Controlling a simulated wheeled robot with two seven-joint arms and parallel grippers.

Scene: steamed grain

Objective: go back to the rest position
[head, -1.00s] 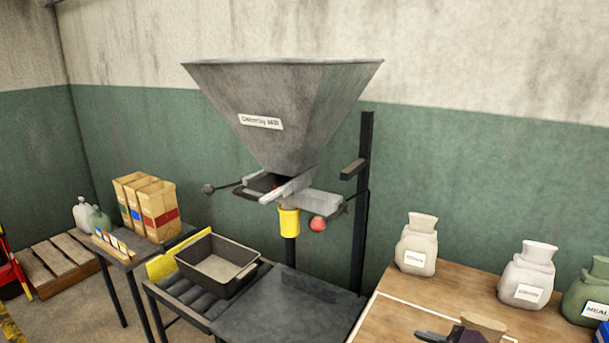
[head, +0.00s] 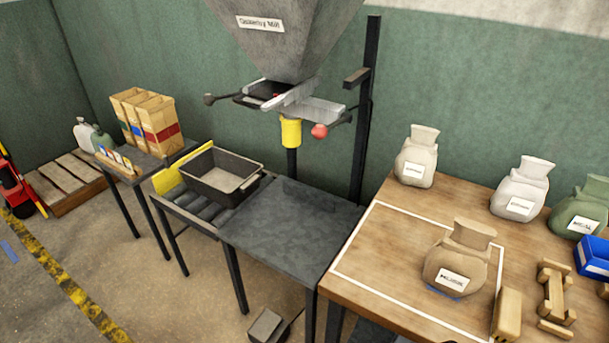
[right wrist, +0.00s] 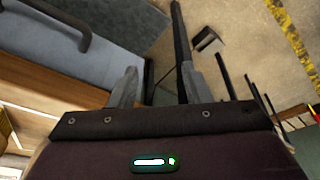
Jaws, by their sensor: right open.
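My right gripper (right wrist: 158,85) shows in the right wrist view, with its two grey fingers apart and nothing between them. Floor and dark table legs lie beyond the fingers. Neither gripper shows in the head view now. A tan sack (head: 457,262) with a label stands upright inside the white outline on the wooden table (head: 385,262), apart from any gripper.
A grey hopper (head: 290,40) hangs above a dark metal table (head: 290,235). A black bin (head: 222,178) sits on rollers beside it. More sacks (head: 417,158) and a blue bin (head: 593,258) stand on the wooden table. Open floor (head: 140,285) lies at the lower left.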

